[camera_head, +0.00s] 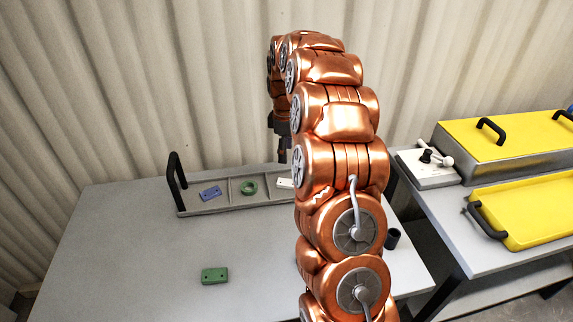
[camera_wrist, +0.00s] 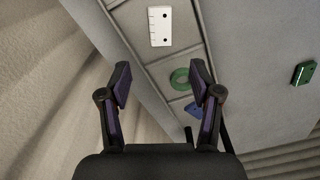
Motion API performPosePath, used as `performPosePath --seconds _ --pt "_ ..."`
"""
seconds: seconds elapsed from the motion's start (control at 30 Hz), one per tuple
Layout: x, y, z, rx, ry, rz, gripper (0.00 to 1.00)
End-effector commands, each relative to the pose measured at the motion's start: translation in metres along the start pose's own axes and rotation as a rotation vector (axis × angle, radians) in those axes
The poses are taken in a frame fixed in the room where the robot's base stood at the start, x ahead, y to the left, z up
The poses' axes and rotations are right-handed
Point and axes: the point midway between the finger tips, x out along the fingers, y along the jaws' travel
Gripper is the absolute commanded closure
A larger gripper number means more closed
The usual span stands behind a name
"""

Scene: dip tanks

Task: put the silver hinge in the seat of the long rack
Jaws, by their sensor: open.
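The long rack (camera_head: 222,201) is a grey tray with compartments and a black handle at its left end, at the back of the grey table; my arm hides its right end. A pale whitish plate with dark holes (camera_head: 285,183) lies in one compartment, the only piece in view like a silver hinge. It also shows at the top of the wrist view (camera_wrist: 160,26). My gripper (camera_wrist: 161,82) is open and empty above the rack's edge, with the pale plate ahead of its fingertips. In the head view it is a dark shape partly behind my arm. I cannot make out an empty seat.
The rack also holds a blue plate (camera_head: 210,193) and a green ring (camera_head: 248,187). A green plate (camera_head: 214,275) lies on the table (camera_head: 130,250), whose front left is clear. A dark cup (camera_head: 393,238) stands at right.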

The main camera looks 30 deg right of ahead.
Motion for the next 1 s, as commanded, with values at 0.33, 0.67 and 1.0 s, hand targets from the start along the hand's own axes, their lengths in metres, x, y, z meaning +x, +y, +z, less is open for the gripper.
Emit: performPosePath --seconds 0.33,0.67,1.0 --pt "-0.015 -0.022 -0.006 0.022 0.003 -0.009 0.36" --pt "-0.053 -0.125 -0.02 0.155 -0.005 -0.043 0.36" --pt "-0.077 -0.236 -0.004 0.322 -0.039 -0.065 0.36"
